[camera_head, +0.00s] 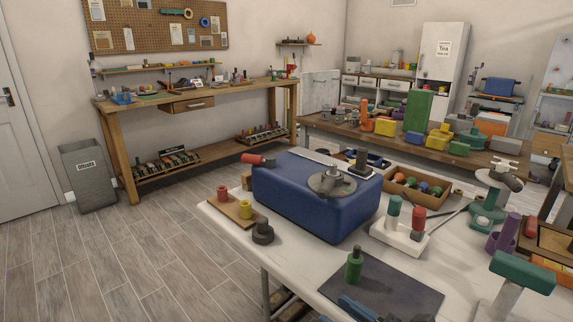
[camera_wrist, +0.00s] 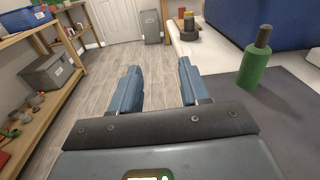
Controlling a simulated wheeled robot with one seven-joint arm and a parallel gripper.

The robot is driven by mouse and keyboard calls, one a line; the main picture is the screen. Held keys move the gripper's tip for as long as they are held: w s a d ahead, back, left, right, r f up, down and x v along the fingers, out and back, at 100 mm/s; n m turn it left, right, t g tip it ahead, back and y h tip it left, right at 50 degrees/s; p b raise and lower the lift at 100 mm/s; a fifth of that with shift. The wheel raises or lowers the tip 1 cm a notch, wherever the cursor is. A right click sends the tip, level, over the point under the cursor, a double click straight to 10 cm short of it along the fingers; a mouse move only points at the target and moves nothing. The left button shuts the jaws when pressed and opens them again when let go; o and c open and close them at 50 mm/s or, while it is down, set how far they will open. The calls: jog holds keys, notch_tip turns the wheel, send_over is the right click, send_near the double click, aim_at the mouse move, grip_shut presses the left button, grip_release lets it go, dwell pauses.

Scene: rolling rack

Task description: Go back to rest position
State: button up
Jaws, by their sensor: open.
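My gripper shows in the wrist view (camera_wrist: 160,78) with its two blue fingers spread apart and nothing between them. Grey plank floor shows beyond and between the fingers. In the head view, a blue part of my gripper (camera_head: 357,308) shows at the bottom edge, over the near side of the white table (camera_head: 300,257). A green bottle (camera_head: 354,267) stands upright on a dark mat (camera_head: 405,297) close by. In the wrist view the bottle (camera_wrist: 256,62) is to the right of the fingers, apart from them.
A large blue box (camera_head: 300,205) stands on the table, with a white stand of coloured pegs (camera_head: 400,237) beside it. A shelf (camera_wrist: 60,85) is at left in the wrist view. A grey bin (camera_head: 88,175) stands by the door. The floor at left is clear.

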jog(key=s+d+f+n+h, duration=0.5)
jog(key=s, duration=0.5)
jog(key=s+d+f+n+h, duration=0.4)
jog(key=s+n, duration=0.1)
jog(key=s, duration=0.5)
jog(key=s+d+r+n+t+h, duration=0.1)
jog(key=s+r+n, duration=0.5)
jog(key=s+n, duration=0.2)
jog(key=s+d+r+n+t+h, duration=0.1)
jog(key=s+d+r+n+h, duration=0.1)
jog(key=s+r+n, duration=0.4)
jog(key=s+n, duration=0.2)
jog(key=shift+s+r+n, duration=0.15)
jog(key=shift+s+n, duration=0.2)
jog(key=shift+n, duration=0.05)
jog(key=shift+c, duration=0.2)
